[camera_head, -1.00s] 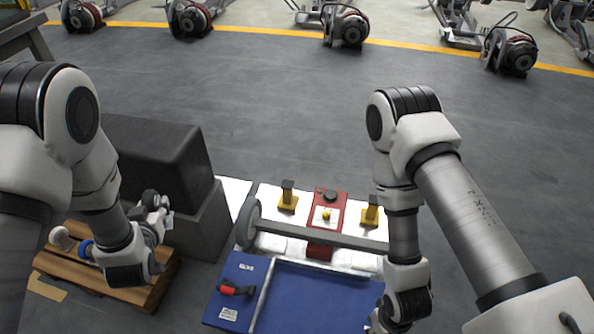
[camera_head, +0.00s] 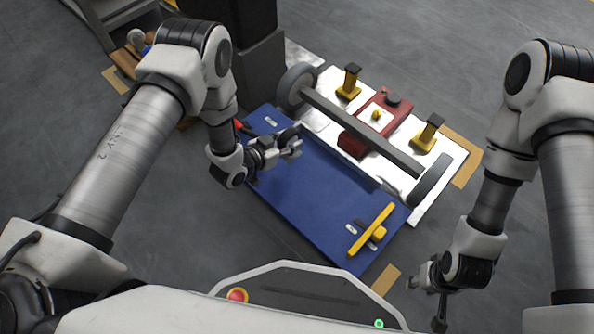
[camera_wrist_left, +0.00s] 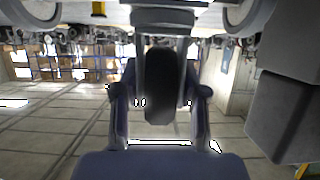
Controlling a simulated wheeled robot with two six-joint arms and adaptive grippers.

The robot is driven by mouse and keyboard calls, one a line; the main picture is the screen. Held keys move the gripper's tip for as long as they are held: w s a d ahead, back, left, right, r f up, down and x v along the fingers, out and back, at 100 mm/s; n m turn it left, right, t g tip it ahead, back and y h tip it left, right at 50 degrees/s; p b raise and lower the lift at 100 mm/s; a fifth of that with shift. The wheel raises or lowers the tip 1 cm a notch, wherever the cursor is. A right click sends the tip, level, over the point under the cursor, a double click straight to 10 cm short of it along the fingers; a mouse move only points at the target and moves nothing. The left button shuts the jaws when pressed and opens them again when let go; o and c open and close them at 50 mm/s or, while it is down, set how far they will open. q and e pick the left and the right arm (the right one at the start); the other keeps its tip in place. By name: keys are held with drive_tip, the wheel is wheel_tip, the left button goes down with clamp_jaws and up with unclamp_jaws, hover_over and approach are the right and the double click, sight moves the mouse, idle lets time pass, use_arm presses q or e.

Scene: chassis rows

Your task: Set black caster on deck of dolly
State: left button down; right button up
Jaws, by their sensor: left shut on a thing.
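The black caster (camera_head: 289,135) is in my left gripper (camera_head: 290,148), whose fingers are shut on it. The gripper is over the left part of a flat blue deck (camera_head: 310,190), which seems to be the dolly's. I cannot tell the exact height of the caster above the deck. In the left wrist view the dark wheel of the caster (camera_wrist_left: 158,85) shows between the two fingers. My right gripper (camera_head: 428,298) is off the deck, at the lower right over the floor, with its fingers apart and empty.
Behind the deck stands a white plate (camera_head: 452,158) with a wheeled axle (camera_head: 365,130), yellow stands (camera_head: 349,82) and a red block (camera_head: 388,112). A yellow-handled part (camera_head: 372,230) lies on the deck's near right. A dark block (camera_head: 235,20) stands behind left. The deck's middle is clear.

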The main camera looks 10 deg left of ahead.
use_arm(q)
wheel_tip(320, 180, down, 8)
drive_tip(key=b, duration=0.3)
drive_tip(key=shift+r+b, duration=0.15)
drive_tip(key=shift+b, duration=0.2)
drive_tip(key=shift+r, duration=0.2)
drive_tip(key=c, duration=0.6)
unclamp_jaws()
drive_tip(key=shift+f, duration=0.15)
drive_tip(key=shift+c, duration=0.2)
